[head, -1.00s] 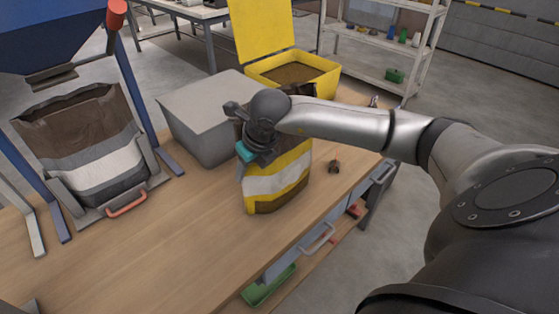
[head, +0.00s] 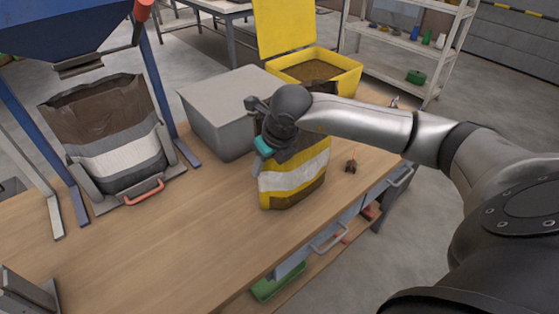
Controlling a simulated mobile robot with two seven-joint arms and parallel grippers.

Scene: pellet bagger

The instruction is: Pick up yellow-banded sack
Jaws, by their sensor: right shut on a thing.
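The yellow-banded sack (head: 292,181) stands on the wooden workbench (head: 190,245). It is brown with yellow bands and a white band between them. My right gripper (head: 264,146), with teal fingertips, is shut on its upper left part. The arm and wrist hide much of the sack's top. The sack's base appears to rest on the bench; a small gap under it cannot be ruled out.
A grey bin (head: 222,110) stands close behind the sack, with a yellow open-lidded box (head: 345,80) of pellets beyond. A white-banded sack (head: 118,158) stands in a holder under the blue hopper (head: 60,25). A small dark item (head: 350,164) lies right of the sack. The bench front is clear.

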